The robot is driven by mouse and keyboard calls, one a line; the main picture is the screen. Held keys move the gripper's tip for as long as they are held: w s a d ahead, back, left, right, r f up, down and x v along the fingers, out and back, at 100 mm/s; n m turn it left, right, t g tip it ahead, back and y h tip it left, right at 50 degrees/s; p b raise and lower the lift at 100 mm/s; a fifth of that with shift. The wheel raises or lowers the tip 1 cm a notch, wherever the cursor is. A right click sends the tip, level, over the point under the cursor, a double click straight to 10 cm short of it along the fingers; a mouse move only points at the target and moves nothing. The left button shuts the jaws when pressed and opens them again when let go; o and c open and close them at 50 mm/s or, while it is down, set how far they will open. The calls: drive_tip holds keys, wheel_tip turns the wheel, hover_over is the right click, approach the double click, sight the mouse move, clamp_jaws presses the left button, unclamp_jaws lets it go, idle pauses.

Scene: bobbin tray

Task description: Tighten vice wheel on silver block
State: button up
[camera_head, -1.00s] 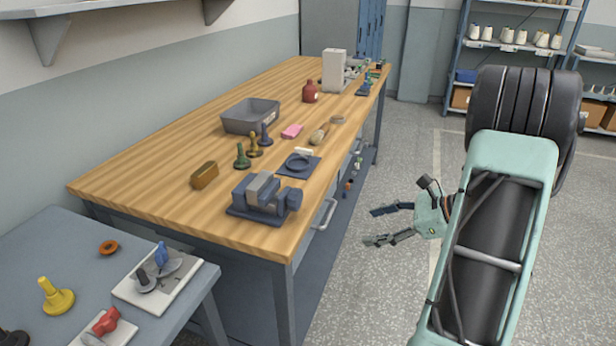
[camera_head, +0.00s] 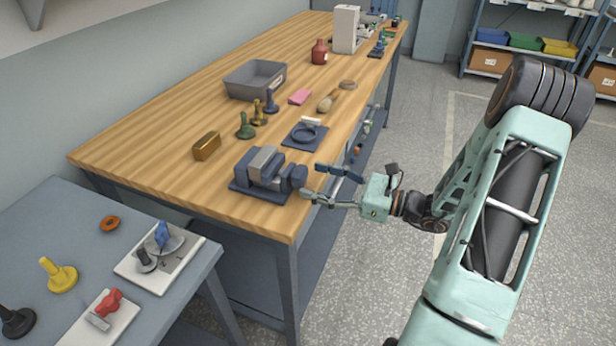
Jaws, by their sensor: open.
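A blue vice (camera_head: 246,182) sits near the front corner of the wooden bench. A silver block (camera_head: 262,160) stands between its jaws; whether the jaws press on it I cannot tell. The dark vice wheel (camera_head: 294,177) is at the right end of the vice, facing the bench's edge. My gripper (camera_head: 310,182) is open, with its fingers pointing left at the wheel. The fingertips are close to the wheel, one above and one lower; I cannot tell if they touch it.
Open floor lies right of the bench.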

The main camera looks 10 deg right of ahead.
drive_tip(key=shift+x, duration=1.35)
drive_tip(key=shift+c, duration=0.6)
drive_tip(key=c, duration=1)
